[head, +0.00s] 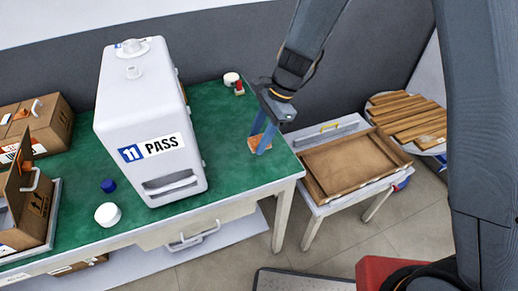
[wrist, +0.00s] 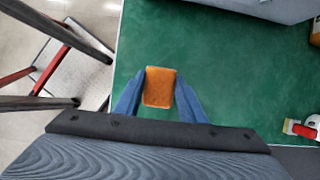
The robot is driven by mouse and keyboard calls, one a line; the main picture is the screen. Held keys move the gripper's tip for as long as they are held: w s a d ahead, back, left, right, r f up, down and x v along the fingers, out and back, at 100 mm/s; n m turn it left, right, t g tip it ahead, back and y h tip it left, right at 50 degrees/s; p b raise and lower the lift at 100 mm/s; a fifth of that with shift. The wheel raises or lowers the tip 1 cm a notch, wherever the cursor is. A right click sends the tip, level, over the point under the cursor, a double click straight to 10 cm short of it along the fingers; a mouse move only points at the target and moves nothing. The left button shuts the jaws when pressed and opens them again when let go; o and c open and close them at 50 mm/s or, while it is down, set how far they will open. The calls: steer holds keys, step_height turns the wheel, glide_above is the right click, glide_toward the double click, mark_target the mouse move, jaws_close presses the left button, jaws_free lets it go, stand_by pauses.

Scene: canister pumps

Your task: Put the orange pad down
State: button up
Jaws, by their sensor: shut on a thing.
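The orange pad (wrist: 159,87) is a small block between the two blue fingers of my gripper (wrist: 158,92) in the wrist view. My gripper is shut on it. In the head view my gripper (head: 263,143) points down over the right end of the green table top (head: 222,188), with the orange pad (head: 254,144) at its fingertips. The pad is at or close above the green surface; I cannot tell whether it touches.
A white machine marked "11 PASS" (head: 143,110) stands left of my gripper. A red and white item (head: 238,87) lies behind it. A blue cap (head: 108,186) and a white round piece (head: 107,214) lie at left. A wooden tray (head: 345,170) is at right. Green surface around the pad is clear.

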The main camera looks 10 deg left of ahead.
mark_target(255, 160)
steer(key=shift+f+p, duration=0.5)
steer(key=shift+f, duration=2.35)
steer(key=shift+f, duration=0.35)
